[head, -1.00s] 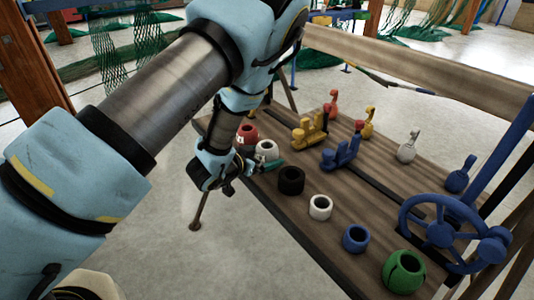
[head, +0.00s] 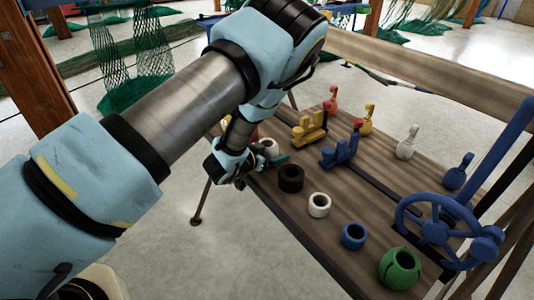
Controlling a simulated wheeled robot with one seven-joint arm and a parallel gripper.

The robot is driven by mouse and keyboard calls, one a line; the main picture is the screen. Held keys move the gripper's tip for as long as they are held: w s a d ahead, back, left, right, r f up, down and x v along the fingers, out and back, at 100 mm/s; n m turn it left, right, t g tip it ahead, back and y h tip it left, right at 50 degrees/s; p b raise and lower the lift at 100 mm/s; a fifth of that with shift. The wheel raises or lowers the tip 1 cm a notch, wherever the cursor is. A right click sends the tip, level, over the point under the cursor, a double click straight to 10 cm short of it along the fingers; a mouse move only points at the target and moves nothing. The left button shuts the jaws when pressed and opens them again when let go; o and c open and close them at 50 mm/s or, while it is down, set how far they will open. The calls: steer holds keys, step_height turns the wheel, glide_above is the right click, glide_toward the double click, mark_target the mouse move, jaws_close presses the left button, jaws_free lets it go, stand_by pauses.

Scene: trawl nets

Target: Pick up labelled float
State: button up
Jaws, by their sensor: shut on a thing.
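A row of ring-shaped floats lies along the near side of the wooden table. At its far end are a red float (head: 254,136), mostly hidden by my arm, and a white float (head: 269,145). Nearer stand a black float (head: 291,178), a second white float (head: 319,205), a blue float (head: 354,236) and a green float (head: 400,268). My gripper (head: 269,161) is at the table's edge, shut on what appears to be the far white float. My wrist and jaws hide its lower part. I cannot make out a label on any float.
Behind the floats on the table (head: 375,220) stand yellow (head: 309,128) and blue (head: 341,149) fittings and several upright coloured pieces. A blue handwheel (head: 435,232) is at the right.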

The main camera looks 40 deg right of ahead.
steer(key=c, duration=0.5)
steer(key=shift+r, duration=0.15)
